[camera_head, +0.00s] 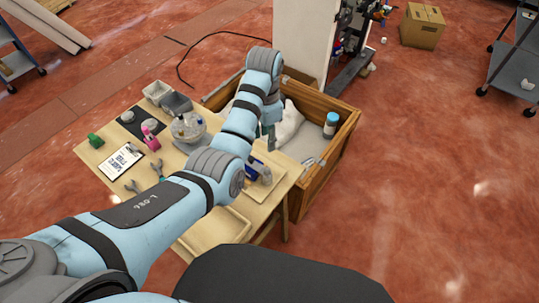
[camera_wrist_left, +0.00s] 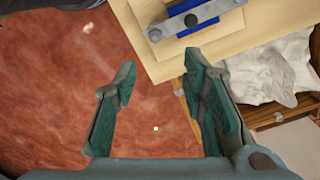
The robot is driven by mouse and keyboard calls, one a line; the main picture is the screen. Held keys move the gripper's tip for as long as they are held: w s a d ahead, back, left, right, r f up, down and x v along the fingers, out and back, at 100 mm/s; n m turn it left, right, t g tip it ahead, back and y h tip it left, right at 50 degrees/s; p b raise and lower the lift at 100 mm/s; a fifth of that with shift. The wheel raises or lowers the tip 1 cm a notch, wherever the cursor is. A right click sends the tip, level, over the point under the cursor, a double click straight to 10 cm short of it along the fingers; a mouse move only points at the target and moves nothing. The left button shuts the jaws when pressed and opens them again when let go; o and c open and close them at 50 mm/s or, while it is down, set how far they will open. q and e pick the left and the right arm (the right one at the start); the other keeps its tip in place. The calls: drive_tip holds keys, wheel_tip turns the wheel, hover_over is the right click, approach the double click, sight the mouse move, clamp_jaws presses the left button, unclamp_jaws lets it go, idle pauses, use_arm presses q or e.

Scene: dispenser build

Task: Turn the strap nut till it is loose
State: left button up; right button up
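A grey strap (camera_wrist_left: 215,11) lies across a blue block (camera_wrist_left: 199,25) on a light wooden board, at the top of the left wrist view. A grey nut or bolt head (camera_wrist_left: 155,35) sits at the strap's near left end, and a small round head shows near its middle. The blue part also shows in the head view (camera_head: 256,170), partly hidden by my left arm. My left gripper (camera_wrist_left: 158,72) is open and empty, its green-padded fingers spread apart. The nut end lies beyond the fingertips, with a gap. In the head view the gripper (camera_head: 268,140) is above the bench's right side. My right gripper is out of view.
The wooden bench (camera_head: 215,235) holds a clipboard (camera_head: 119,160), pliers, a pink bottle (camera_head: 150,138) and small bins (camera_head: 176,103). A wooden crate (camera_head: 325,170) with white cloth (camera_head: 290,122) and a blue-capped bottle (camera_head: 331,123) stands against it.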

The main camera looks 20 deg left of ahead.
use_arm(q)
drive_tip(key=b, duration=0.2)
hover_over(265, 171)
drive_tip(key=f, duration=0.7)
drive_tip(key=shift+s+f, duration=0.3)
drive_tip(key=f, duration=0.2)
drive_tip(key=f+b, duration=0.1)
drive_tip(key=w+f, duration=0.1)
drive_tip(key=f, duration=0.1)
drive_tip(key=shift+f+b, duration=0.3)
drive_tip(key=shift+f, duration=0.3)
drive_tip(key=shift+s+r, duration=0.2)
drive_tip(key=shift+c, duration=0.2)
clamp_jaws()
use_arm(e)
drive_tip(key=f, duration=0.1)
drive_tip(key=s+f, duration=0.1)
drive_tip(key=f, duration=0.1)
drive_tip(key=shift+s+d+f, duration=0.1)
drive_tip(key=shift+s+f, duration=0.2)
